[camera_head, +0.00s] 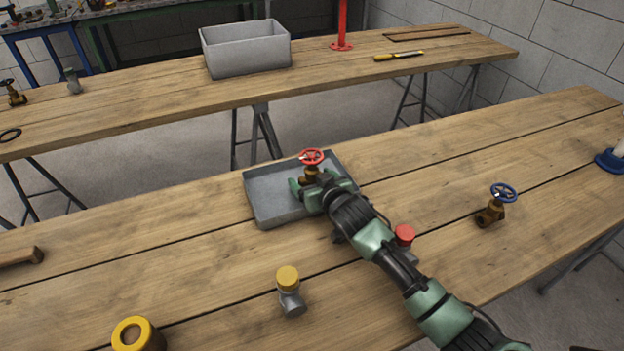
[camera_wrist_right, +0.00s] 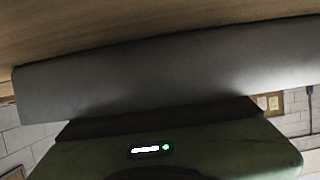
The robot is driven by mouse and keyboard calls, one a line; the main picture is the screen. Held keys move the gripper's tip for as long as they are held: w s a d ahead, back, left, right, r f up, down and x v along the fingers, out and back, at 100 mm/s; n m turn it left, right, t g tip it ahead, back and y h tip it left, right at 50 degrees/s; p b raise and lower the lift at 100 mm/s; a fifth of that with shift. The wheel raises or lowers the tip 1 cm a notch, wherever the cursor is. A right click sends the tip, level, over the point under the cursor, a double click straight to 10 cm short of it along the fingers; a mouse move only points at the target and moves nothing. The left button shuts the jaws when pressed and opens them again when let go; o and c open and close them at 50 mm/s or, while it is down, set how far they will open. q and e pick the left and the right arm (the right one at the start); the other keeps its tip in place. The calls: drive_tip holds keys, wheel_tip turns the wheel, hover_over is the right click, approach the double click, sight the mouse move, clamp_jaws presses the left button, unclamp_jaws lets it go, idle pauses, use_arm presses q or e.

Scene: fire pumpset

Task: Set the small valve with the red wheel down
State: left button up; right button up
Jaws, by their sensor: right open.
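The small valve with the red wheel (camera_head: 312,157) stands upright at the grey metal tray (camera_head: 263,221), in the head view's middle. Its brass body is partly hidden by my right gripper (camera_head: 311,182). That gripper is open, with its green fingers around the valve's lower part. Whether they touch it, and whether the valve's base rests on the tray floor, cannot be told. In the right wrist view a grey wall (camera_wrist_right: 170,75), seemingly the tray's side, lies across the picture in front of the green gripper body (camera_wrist_right: 165,150). The valve does not show there. My left gripper is out of view.
A blue-wheeled valve (camera_head: 502,193) stands to the right on the plank table. A red-capped fitting (camera_head: 404,235) is beside my right arm. A yellow-capped fitting (camera_head: 288,280) and a yellow ring part (camera_head: 132,335) stand nearer. A grey bin (camera_head: 247,58) is on the far table.

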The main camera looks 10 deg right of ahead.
drive_tip(key=shift+r, duration=0.15)
drive_tip(key=shift+s, duration=0.15)
drive_tip(key=v, duration=1.1)
drive_tip(key=shift+s+d+r+p, duration=0.1)
drive_tip(key=shift+s+r+p, duration=0.15)
drive_tip(key=shift+s+p, duration=0.05)
